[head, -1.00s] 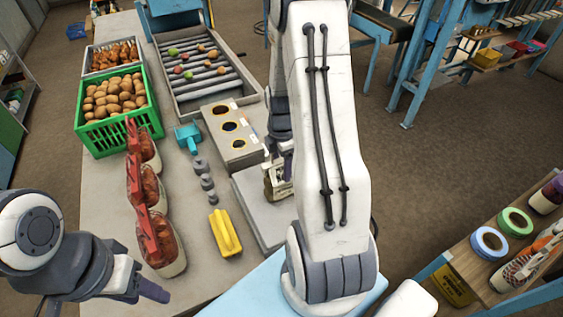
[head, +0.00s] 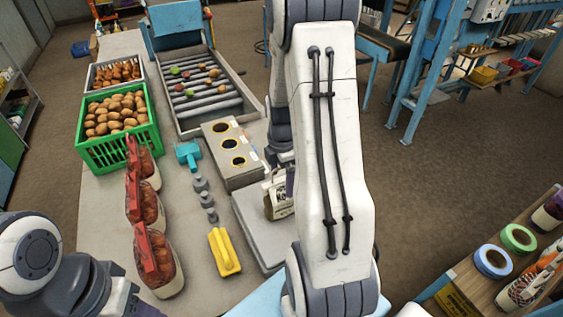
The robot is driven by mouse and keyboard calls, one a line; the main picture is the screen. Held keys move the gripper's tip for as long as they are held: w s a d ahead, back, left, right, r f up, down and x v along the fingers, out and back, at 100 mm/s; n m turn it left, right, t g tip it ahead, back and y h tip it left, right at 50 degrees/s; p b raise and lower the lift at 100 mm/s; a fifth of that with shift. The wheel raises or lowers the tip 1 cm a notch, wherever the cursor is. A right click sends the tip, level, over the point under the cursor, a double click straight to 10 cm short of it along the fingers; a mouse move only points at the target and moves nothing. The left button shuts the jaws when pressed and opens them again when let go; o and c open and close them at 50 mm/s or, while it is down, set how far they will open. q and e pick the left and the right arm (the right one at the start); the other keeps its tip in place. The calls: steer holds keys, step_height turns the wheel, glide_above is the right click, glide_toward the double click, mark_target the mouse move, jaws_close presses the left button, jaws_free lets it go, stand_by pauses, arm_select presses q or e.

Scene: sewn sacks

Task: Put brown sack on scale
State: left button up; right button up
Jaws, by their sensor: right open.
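The brown sack (head: 277,198), small and tan with a printed label, stands roughly upright on the grey plate of the scale (head: 252,227). Its right side is hidden behind my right arm. My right gripper (head: 289,181) is open at the sack's upper right, mostly covered by the arm; I cannot tell whether it touches the sack. My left gripper (head: 132,304) is at the lower left edge, its fingertips cut off or unclear, far from the sack.
Several red-topped net sacks (head: 157,262) stand along the table's left. A yellow scoop (head: 224,252), grey weights (head: 204,198), a teal tool (head: 188,154) and a box with round holes (head: 233,152) lie between. A green crate of potatoes (head: 118,130) and a roller tray (head: 203,98) are behind.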

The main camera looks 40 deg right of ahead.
step_height(320, 180, up, 10)
steer(key=shift+f+b, duration=0.25)
steer(key=shift+b, duration=0.5)
steer(key=s+a+r+m, duration=0.1)
steer(key=s+a+m, duration=0.1)
steer(key=a, duration=0.8)
steer(key=s+a+r+m, duration=0.1)
steer(key=s+a, duration=0.1)
steer(key=a, duration=0.9)
steer(key=s+a+m+y, duration=0.1)
steer(key=s+a+m, duration=0.3)
steer(key=s+a, duration=0.6)
steer(key=shift+s+f+m, duration=0.15)
steer(key=shift+s+m, duration=0.25)
steer(key=shift+s, duration=0.85)
